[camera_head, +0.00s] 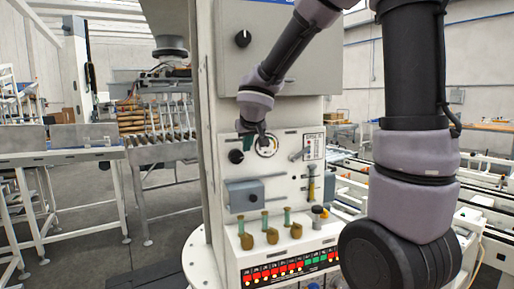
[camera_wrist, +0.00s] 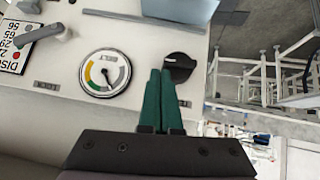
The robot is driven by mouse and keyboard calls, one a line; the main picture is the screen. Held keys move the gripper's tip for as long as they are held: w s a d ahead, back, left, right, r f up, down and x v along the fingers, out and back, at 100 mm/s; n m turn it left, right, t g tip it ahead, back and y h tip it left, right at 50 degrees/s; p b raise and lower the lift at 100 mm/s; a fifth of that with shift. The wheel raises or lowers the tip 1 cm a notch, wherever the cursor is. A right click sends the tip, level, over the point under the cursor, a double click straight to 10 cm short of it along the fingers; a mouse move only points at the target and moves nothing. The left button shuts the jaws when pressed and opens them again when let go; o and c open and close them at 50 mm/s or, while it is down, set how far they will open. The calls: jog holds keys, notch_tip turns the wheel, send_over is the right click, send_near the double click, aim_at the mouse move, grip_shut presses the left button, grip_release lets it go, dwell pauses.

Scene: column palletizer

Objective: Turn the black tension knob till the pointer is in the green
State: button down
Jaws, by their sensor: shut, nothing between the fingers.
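The black tension knob (camera_head: 236,156) is on the pale panel, left of the round gauge (camera_head: 266,145). In the wrist view the knob (camera_wrist: 180,67) has a pale line across its face, and the gauge (camera_wrist: 105,72) is on the other side of the fingers. The dial has orange, yellow, green and grey parts; I cannot tell surely where its pointer stands. My gripper (camera_wrist: 160,71) is shut and empty, its green fingers together with the tips beside the knob. The right fingertip overlaps the knob's edge in view; contact is unclear. In the head view my gripper (camera_head: 249,141) is partly hidden by my wrist.
Another black knob (camera_head: 243,39) is on the upper cabinet. A lever (camera_head: 299,155) is right of the gauge. Conveyors (camera_head: 60,150) stand at left.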

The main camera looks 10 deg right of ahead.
jog(key=shift+d+f, duration=0.35)
jog(key=shift+f, duration=0.45)
dwell(1.7)
jog(key=shift+a, duration=0.1)
dwell(0.7)
jog(key=shift+s+a+r, duration=0.1)
jog(key=shift+a+r, duration=0.2)
jog(key=shift+a, duration=0.35)
jog(key=s+r, duration=0.7)
jog(key=r, duration=0.4)
jog(key=s+f+x, duration=0.1)
jog(key=x, duration=1.1)
jog(key=shift+s+d+f, duration=0.15)
jog(key=shift+d+f, duration=0.2)
jog(key=shift+f, duration=0.15)
jog(key=shift+d+f, duration=0.35)
jog(key=shift+f, duration=0.3)
dwell(0.6)
